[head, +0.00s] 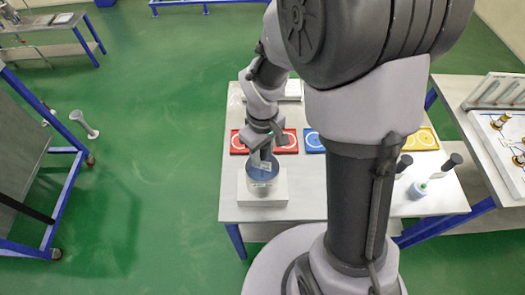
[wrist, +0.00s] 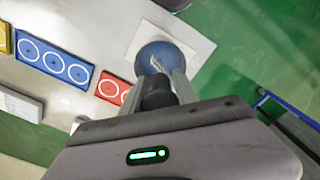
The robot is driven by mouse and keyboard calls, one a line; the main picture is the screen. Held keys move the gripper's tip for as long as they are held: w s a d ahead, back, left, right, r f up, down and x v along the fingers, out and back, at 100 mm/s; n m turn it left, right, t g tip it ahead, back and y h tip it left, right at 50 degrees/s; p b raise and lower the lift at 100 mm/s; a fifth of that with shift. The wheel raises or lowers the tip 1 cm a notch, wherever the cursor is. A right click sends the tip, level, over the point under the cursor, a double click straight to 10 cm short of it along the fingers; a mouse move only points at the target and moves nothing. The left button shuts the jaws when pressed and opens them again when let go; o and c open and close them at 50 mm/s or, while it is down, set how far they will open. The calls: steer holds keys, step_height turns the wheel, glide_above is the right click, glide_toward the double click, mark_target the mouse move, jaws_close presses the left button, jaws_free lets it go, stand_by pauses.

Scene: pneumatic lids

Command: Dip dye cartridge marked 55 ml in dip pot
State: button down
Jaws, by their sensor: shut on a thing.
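In the wrist view the pot's blue round opening (wrist: 152,52) lies just beyond my fingers. My gripper (head: 263,154) is over the pot, pointing down, and its fingers (wrist: 161,84) are shut on a dark-topped cartridge (wrist: 156,92). The cartridge's lower part is at or in the pot's opening; how deep it reaches is hidden. I cannot read its marking.
Red (head: 238,143), blue (head: 315,141) and yellow (head: 423,138) ringed mats lie across the table (head: 232,208). Dark-topped pieces (head: 404,161) and a teal-capped bottle (head: 419,187) stand at the right. Another table with a rack (head: 500,92) is further right.

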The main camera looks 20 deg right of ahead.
step_height(320, 180, up, 13)
steer(key=p, duration=1.1)
steer(key=shift+r, duration=0.2)
steer(key=shift+f, duration=0.2)
